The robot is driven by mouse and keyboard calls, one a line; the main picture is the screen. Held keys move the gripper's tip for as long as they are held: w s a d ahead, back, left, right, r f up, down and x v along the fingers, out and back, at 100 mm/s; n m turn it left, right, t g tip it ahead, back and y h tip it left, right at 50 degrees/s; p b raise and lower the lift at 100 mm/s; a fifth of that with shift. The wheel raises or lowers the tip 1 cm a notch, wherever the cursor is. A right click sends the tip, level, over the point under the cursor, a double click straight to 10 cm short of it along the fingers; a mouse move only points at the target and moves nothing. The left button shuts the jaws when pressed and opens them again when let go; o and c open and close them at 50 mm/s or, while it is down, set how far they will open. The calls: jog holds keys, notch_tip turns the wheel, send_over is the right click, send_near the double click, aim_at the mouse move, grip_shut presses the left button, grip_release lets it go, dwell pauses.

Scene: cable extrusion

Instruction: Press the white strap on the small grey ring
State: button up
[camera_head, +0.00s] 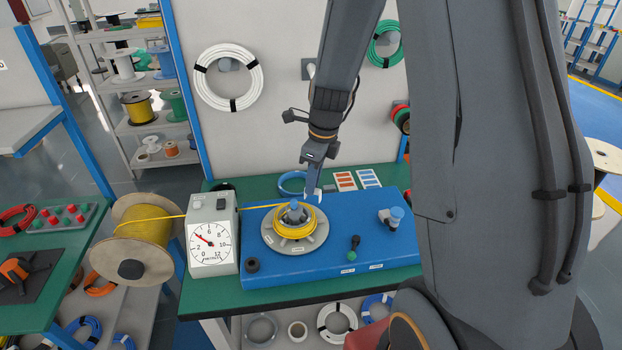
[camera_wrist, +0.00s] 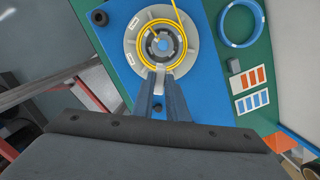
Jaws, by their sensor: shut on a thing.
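The round grey plate (camera_head: 268,238) lies on the blue board with a yellow cable coil (camera_head: 292,224) around its blue-topped hub (camera_head: 295,210). In the wrist view, the small grey ring (camera_wrist: 172,47) of segments surrounds the hub inside the yellow loop. A pale strip, seemingly the white strap (camera_wrist: 160,83), shows between my fingertips near the plate's edge. My gripper (camera_head: 314,196) points down at the far right of the coil; in the wrist view its fingers (camera_wrist: 161,77) are shut on that strip. Whether the strap touches the ring cannot be told.
A blue ring (camera_head: 292,183) lies behind.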

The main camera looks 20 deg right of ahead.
jog(key=b, duration=0.7)
send_over(312, 217)
jog(key=shift+s+f, duration=0.15)
jog(key=shift+f, duration=3.5)
jog(key=shift+f, duration=0.1)
jog(key=shift+f+b, duration=0.55)
jog(key=shift+f, duration=0.85)
jog(key=shift+f, duration=0.45)
jog(key=shift+f, duration=0.1)
jog(key=o, duration=0.9)
